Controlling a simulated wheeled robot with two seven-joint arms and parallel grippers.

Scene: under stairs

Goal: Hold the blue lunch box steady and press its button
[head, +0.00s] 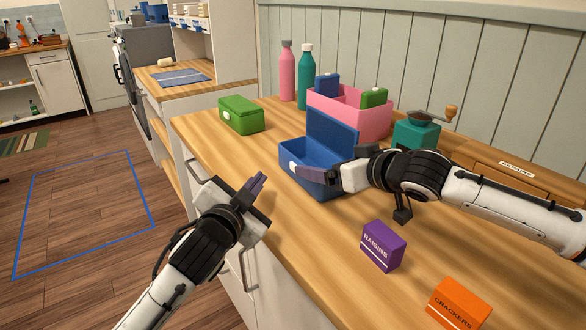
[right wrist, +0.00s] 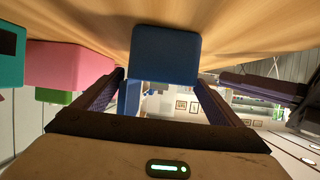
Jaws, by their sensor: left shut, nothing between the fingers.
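The blue lunch box (head: 323,187) stands on the counter with its lid (head: 332,135) raised. A small white button (head: 292,167) shows on its front near the left end. My right gripper (head: 330,168) reaches in from the right, one finger along the front of the box. My left gripper (head: 256,185) is shut and empty, off the counter's front edge, apart from the box. Its purple fingers also show in the right wrist view (right wrist: 258,86).
A green box (head: 240,115) stands to the left. Behind are a pink bin (head: 350,118), pink bottle (head: 287,75), teal bottle (head: 305,80) and teal grinder (head: 415,137). Purple raisins (head: 382,246) and orange crackers (head: 458,303) boxes lie nearer.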

